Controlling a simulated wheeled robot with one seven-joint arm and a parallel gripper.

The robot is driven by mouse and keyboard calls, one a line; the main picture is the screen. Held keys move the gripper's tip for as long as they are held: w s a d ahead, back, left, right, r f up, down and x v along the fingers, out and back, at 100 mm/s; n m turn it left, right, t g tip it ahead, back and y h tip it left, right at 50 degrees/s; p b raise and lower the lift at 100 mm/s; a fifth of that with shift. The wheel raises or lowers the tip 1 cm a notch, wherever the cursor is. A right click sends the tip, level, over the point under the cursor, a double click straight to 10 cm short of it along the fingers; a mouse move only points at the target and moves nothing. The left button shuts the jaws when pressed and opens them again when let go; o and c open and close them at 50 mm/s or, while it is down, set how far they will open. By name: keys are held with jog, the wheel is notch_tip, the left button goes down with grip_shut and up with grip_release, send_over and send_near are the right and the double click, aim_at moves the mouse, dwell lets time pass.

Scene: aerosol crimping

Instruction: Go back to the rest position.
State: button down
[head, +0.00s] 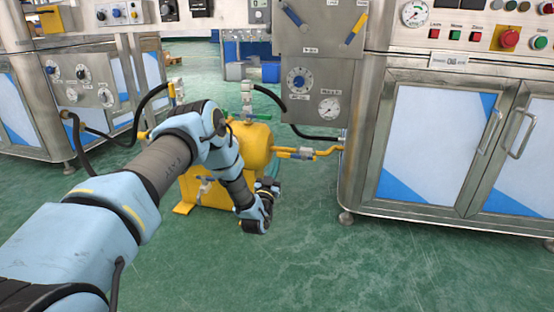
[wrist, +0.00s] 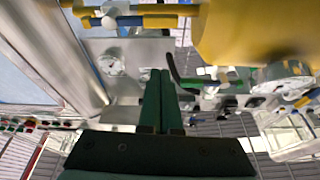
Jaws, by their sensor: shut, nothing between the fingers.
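My arm reaches forward from the lower left in the head view and bends down at its far end. My gripper shows in the wrist view (wrist: 160,100) as two dark green fingers side by side, touching, with nothing between them. In the head view the end of my arm hangs in front of the yellow tank (head: 255,140), above the green floor (head: 290,265). The fingers themselves are too small to make out there. The wrist view looks upward, with the yellow tank (wrist: 255,30) at its upper right.
A steel machine cabinet (head: 430,140) with gauges and buttons stands at the right. Another steel machine (head: 90,95) stands at the left. A yellow pipe (head: 315,152) with a blue-handled valve joins the tank to the right side. The floor in front is clear.

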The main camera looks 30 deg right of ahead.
dwell(0.4)
jog(key=w+a+r+n+g+y+p, duration=0.1)
jog(key=w+a+r+g+y, duration=0.1)
jog(key=w+a+r+y, duration=0.25)
jog(key=w+a+r+g+y+p, duration=0.25)
jog(key=a+r, duration=0.25)
jog(key=a, duration=0.3)
jog(key=s+a+r+n+g+y+p, duration=0.1)
jog(key=s+a+r+n+y, duration=0.15)
jog(key=a, duration=0.65)
jog(key=s+a+r+n+g+y, duration=0.1)
jog(key=s+a+r+g+y, duration=0.15)
jog(key=a, duration=0.65)
jog(key=s+a+r+n+g+y+p, duration=0.1)
jog(key=s+a+r+n+g+y, duration=0.15)
jog(key=s+a, duration=0.8)
jog(key=s+a+r+n+g+y+p, duration=0.1)
jog(key=s+a+r+n+g+p, duration=0.2)
jog(key=s+a, duration=0.75)
jog(key=s+d+r+p, duration=0.1)
jog(key=d+r+p, duration=0.1)
jog(key=r+p, duration=1.6)
jog(key=s+d+r+m+p, duration=0.1)
jog(key=r+p, duration=1.7)
jog(key=r, duration=0.2)
jog(key=shift+s+d+r+p, duration=0.25)
jog(key=shift+d+r+p, duration=0.05)
jog(key=shift+d+r, duration=0.1)
